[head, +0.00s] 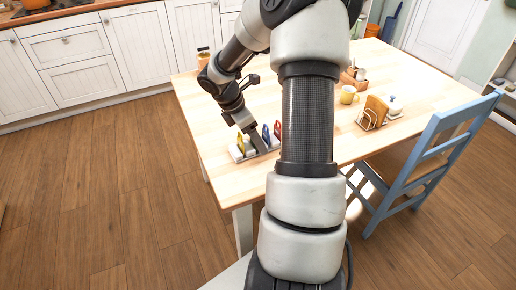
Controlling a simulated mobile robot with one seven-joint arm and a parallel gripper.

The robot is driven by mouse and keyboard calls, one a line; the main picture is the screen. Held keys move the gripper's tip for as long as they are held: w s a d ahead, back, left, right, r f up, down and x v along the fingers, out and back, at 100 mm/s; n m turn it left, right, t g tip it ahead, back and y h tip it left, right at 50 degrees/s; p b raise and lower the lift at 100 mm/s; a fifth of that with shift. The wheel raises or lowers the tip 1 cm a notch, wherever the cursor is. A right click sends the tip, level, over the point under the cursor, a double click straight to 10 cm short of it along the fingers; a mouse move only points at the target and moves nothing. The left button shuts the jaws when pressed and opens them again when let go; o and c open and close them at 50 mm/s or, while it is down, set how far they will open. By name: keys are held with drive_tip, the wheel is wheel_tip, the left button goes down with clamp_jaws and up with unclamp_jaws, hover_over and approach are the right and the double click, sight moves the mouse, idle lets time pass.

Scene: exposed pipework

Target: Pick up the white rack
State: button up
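The white rack (236,155) is a low, pale holder near the left front edge of the wooden table. Upright yellow, blue and red items stand in it. My gripper (257,147) points down at the rack, among these items. The gripper's fingers are small and partly merge with the rack, so I cannot tell whether they touch it or are open or shut. My arm hides the table just right of the rack.
A blue chair (420,160) is at the right edge. White cabinets (90,60) line the back.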

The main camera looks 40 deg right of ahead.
drive_tip(key=shift+x, duration=1)
drive_tip(key=shift+c, duration=0.2)
drive_tip(key=c, duration=1.3)
